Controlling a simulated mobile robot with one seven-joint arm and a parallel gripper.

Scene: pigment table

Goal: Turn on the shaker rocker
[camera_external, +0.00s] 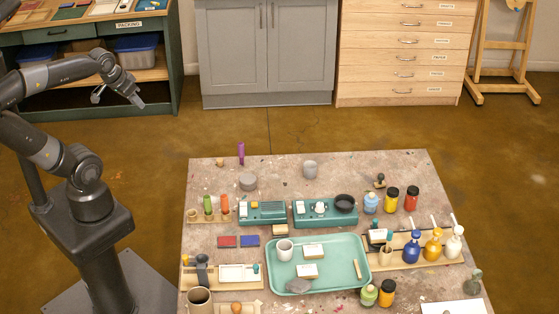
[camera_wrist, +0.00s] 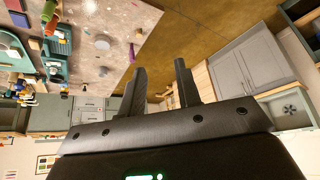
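Two teal bench machines stand side by side at the table's middle back. The left machine (camera_external: 262,213) has small pale and yellow parts on top. The right machine (camera_external: 325,212) carries a white knob-like part and a dark round dish. I cannot tell which is the shaker, and a rocker switch is too small to make out. In the wrist view, the teal machines (camera_wrist: 57,48) show sideways at the upper left. My gripper (camera_wrist: 160,66) is open and empty, its two fingers apart. In the external view my gripper (camera_external: 118,95) hangs off the table's left side, far from both machines.
The table (camera_external: 225,270) is crowded. A teal tray (camera_external: 340,281) with a cup and blocks lies in front of the machines. Pump bottles (camera_external: 433,245) and jars (camera_external: 391,200) stand right. A purple upright item (camera_external: 241,153) and a grey cup (camera_external: 310,169) stand behind.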

